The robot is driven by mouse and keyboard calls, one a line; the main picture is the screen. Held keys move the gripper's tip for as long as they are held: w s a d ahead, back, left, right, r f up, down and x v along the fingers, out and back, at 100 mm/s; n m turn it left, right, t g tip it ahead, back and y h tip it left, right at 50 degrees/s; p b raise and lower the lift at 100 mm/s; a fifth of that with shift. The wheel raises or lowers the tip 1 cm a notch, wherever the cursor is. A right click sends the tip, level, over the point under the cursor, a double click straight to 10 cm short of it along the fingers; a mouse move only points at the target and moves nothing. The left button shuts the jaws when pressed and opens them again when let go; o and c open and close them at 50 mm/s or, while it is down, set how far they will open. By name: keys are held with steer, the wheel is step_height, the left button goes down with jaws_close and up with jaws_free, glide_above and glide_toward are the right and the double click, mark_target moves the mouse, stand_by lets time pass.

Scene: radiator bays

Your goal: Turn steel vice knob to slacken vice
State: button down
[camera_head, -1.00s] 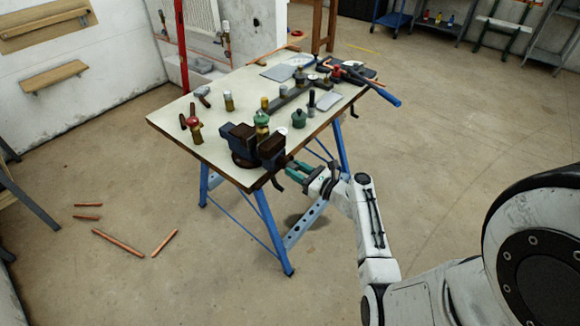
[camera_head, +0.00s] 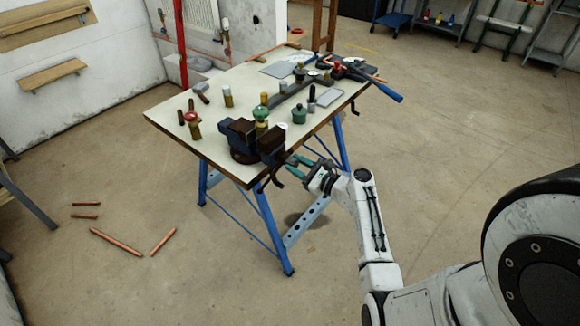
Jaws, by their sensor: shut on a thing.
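The dark vice (camera_head: 242,138) is fixed at the near corner of the workbench, with its blocky jaws uppermost. A dark bent handle (camera_head: 262,186) hangs below its front, under the bench edge. My gripper (camera_head: 292,164) is at the vice's right front side, just off the bench edge, its two teal fingers pointing left toward the vice. It is shut on the vice knob, which is too small and too covered by the fingers to make out clearly. The vice's jaw gap is hard to judge from here.
Copper pipes (camera_head: 115,242) lie on the floor at left. Floor to the right is clear.

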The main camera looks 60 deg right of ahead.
steer(key=n+b, duration=0.2)
steer(key=n, duration=0.1)
steer(key=shift+f+n+b, duration=0.25)
steer(key=shift+n+b, duration=0.05)
steer(key=shift+b, duration=0.05)
steer(key=n+b, duration=0.3)
steer(key=shift+n, duration=0.4)
steer(key=n+b, duration=0.3)
steer(key=b, duration=0.1)
steer(key=shift+n, duration=0.3)
steer(key=n+b, duration=0.4)
steer(key=shift+b, duration=0.3)
steer(key=n+b, duration=0.6)
steer(key=b, duration=0.1)
steer(key=shift+w+r+n, duration=0.1)
steer(key=shift+n, duration=0.3)
steer(key=n+b, duration=0.3)
steer(key=shift+b, duration=0.4)
steer(key=shift+r+n+b, duration=0.3)
steer(key=shift+n+b, duration=0.35)
steer(key=shift+n, duration=0.45)
steer(key=shift+a, duration=0.1)
